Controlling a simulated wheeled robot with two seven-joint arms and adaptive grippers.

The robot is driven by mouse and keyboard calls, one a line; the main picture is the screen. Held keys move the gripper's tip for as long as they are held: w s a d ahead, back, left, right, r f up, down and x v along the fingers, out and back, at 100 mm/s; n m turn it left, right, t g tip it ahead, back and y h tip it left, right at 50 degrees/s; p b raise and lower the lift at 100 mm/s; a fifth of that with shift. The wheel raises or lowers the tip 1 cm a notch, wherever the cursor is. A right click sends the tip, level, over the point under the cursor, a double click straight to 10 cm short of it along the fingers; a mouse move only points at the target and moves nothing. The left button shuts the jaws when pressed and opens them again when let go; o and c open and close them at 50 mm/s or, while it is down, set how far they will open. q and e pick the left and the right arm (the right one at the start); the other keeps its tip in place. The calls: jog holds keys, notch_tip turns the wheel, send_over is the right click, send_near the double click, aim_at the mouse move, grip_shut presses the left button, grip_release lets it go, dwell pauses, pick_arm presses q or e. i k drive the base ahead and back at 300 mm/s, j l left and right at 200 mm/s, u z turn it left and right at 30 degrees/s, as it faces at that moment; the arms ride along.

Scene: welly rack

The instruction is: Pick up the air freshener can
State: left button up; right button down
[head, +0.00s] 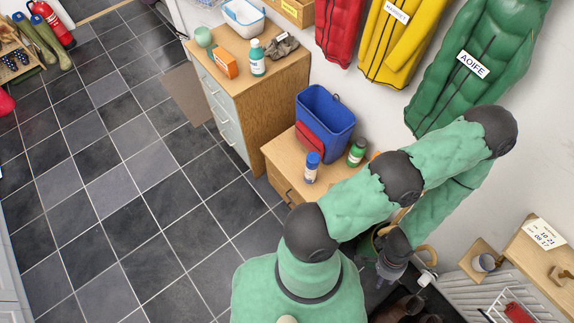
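A blue can with a pale label (312,168) stands upright at the front edge of a low wooden cabinet (284,155). A green bottle with a dark cap and white label (356,153) stands to its right. The labels are too small to read, so I cannot tell which is the air freshener can. My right arm reaches across the lower middle, and its gripper (391,268) points down, right of and below the cabinet, apart from both containers. Its fingers are too small and dark to read. My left gripper is not in view.
A blue bin (324,122) with a red item against it stands behind the containers. Coats hang along the wall. Dark boots (405,307) stand below my gripper. The tiled floor at left is clear.

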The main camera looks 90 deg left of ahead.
aim_at(313, 159)
jog(key=j+u, duration=0.1)
jog(key=u, duration=2.55)
jog(key=i+j+z, duration=0.15)
jog(key=j, duration=0.45)
jog(key=j+z, duration=0.2)
jog(key=j, duration=0.35)
